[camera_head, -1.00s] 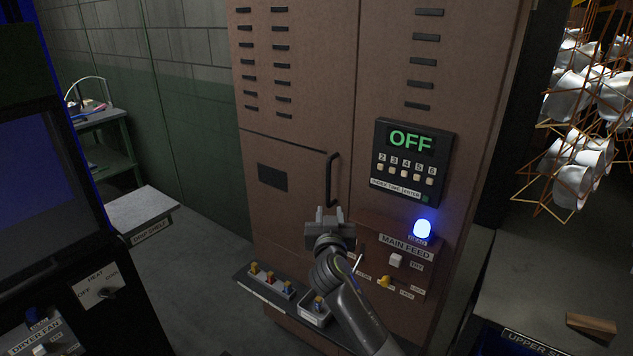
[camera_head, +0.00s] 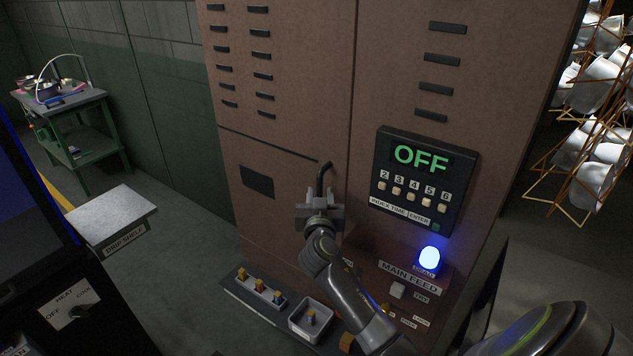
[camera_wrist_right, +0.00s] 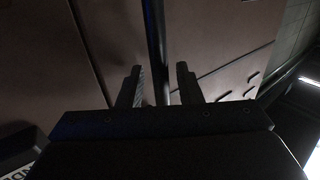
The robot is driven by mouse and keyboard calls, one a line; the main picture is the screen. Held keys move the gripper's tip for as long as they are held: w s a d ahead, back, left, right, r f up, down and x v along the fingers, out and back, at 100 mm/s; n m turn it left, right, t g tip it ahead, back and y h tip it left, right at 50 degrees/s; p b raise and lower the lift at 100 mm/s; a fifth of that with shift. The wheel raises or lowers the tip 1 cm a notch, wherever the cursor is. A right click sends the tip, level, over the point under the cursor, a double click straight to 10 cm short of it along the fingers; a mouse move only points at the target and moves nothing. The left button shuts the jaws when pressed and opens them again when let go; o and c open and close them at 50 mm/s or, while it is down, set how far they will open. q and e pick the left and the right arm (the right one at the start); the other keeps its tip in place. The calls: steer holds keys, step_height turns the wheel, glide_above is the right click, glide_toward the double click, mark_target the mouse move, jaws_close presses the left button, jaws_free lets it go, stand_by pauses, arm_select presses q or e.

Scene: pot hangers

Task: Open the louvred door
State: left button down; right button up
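The brown cabinet (camera_head: 400,75) has rows of dark louvre slots (camera_head: 262,55) in its upper left part. Below a dark seam is a door panel (camera_head: 290,205) with a dark rectangular plate (camera_head: 257,181) and a black vertical bar handle (camera_head: 322,178) near its right edge. My right gripper (camera_head: 320,200) is at the handle and hides its lower part. In the right wrist view, the fingers (camera_wrist_right: 159,88) are open, with the handle bar (camera_wrist_right: 154,35) passing between them and gaps visible beside it. The door looks shut. My left gripper is not in view.
A control panel reading OFF (camera_head: 422,180) and a lit blue lamp (camera_head: 429,260) are right of the handle. A drip shelf (camera_head: 112,218) stands left, with clear floor between.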

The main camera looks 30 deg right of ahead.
steer(key=shift+w+d, duration=0.15)
steer(key=shift+w, duration=0.05)
steer(key=shift+s+a+r, duration=0.2)
steer(key=shift+c, duration=0.3)
jaws_close()
